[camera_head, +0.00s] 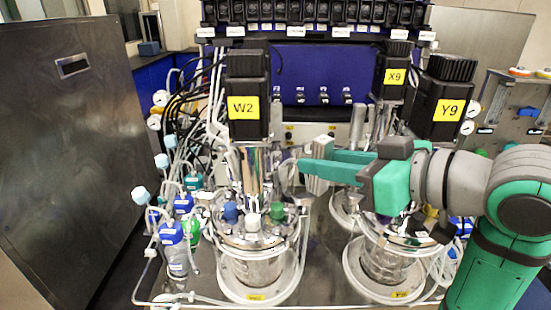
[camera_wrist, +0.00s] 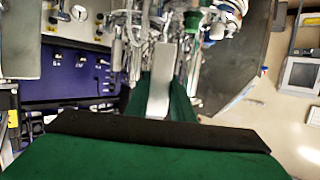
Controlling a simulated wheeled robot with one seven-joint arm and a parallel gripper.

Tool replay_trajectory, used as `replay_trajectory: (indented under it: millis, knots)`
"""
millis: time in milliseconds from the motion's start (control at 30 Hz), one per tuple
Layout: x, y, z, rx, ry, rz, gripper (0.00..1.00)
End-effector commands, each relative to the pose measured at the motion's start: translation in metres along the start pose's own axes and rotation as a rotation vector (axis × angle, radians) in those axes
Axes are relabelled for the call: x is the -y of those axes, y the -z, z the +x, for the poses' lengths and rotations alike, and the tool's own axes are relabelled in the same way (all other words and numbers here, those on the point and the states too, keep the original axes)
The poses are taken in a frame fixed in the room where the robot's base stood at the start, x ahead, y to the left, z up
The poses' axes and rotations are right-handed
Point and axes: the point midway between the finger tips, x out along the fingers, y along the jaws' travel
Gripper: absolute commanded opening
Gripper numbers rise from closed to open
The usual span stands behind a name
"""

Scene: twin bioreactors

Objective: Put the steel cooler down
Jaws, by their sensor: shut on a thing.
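My gripper (camera_head: 314,170) reaches in from the right with its green fingers level, just right of the W2 reactor's shiny column (camera_head: 257,172). It is shut on a small grey metal block, which I take for the steel cooler (camera_head: 318,182). In the wrist view the cooler (camera_wrist: 160,85) is a narrow grey bar between the green fingers (camera_wrist: 160,97). The fingers hide part of it. I cannot tell whether it touches the fittings behind it.
The W2 glass vessel (camera_head: 255,268) stands on the left and a second vessel (camera_head: 385,262) on the right, with tubing and bottles (camera_head: 176,248) around them. Black motors labelled W2 (camera_head: 247,84), X9 (camera_head: 391,60) and Y9 (camera_head: 446,84) rise close by. The space is tight.

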Motion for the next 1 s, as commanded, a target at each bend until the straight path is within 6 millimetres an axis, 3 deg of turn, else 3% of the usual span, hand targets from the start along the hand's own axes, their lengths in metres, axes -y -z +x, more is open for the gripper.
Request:
replay_trajectory:
  millis: [300,433,667,1000]
  knots:
    - [0.001,0.022,0.070,0.001,0.003,-0.002,0.00]
    - [0.002,0.029,0.092,0.000,0.005,-0.002,0.00]
    - [0.003,0.029,0.105,-0.001,0.006,-0.003,0.00]
    - [0.001,-0.004,0.113,0.003,0.003,0.000,0.00]
